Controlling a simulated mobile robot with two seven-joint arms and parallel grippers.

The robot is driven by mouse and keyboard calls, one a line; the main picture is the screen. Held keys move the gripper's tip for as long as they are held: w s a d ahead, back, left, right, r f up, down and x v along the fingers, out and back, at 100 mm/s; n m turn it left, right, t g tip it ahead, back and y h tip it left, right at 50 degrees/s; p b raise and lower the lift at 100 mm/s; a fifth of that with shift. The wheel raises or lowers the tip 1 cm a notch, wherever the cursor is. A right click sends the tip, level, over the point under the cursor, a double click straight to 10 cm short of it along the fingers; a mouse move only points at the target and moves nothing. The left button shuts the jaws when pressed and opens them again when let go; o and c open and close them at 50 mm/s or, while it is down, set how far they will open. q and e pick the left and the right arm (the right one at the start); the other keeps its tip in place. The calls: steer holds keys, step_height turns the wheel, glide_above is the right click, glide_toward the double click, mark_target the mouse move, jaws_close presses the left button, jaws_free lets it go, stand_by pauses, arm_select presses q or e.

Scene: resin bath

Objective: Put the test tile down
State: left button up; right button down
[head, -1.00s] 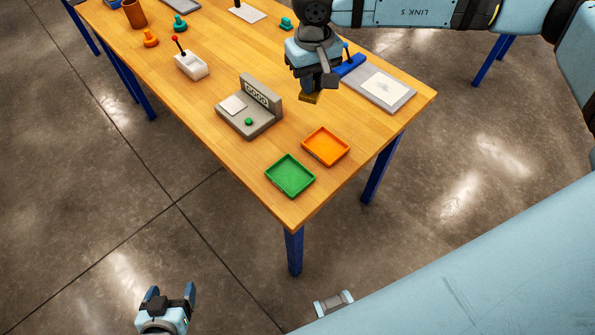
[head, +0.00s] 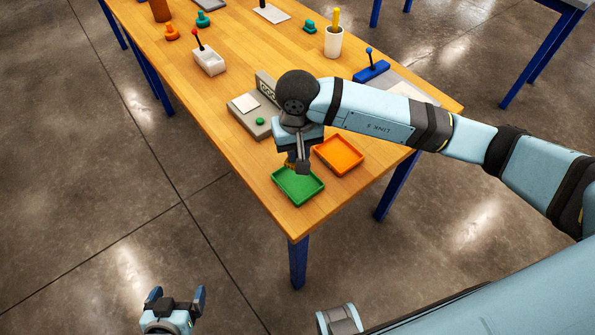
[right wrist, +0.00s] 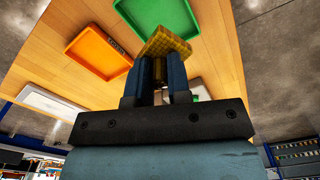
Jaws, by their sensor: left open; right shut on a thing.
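The test tile is a small yellow-brown, grid-textured block (right wrist: 166,43). My right gripper (right wrist: 160,72) is shut on it. In the head view my right gripper (head: 293,163) is at the far left edge of the green tray (head: 300,188), and most of the tile is hidden by it. In the right wrist view the tile overlaps the rim of the green tray (right wrist: 150,12); I cannot tell its height above the tray. The orange tray (head: 338,155) lies beside the green one. Both trays look empty where visible. My left gripper (head: 174,299) is open and empty, away from the table over the floor.
A grey device with a green button (head: 260,121) stands just behind my right gripper, partly hidden by it. Further back are a white lever box (head: 209,61), a white cup (head: 334,42) and a blue lever (head: 371,71). The table corner is close in front of the green tray.

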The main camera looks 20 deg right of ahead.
glide_above(297, 183)
step_height(297, 183, down, 5)
steer(key=shift+r, duration=0.2)
steer(key=shift+f+p, duration=0.3)
steer(key=shift+f, duration=2)
steer(key=shift+d+f, duration=0.1)
steer(key=shift+f, duration=0.05)
steer(key=c, duration=1.1)
jaws_free()
steer(key=shift+o, duration=0.2)
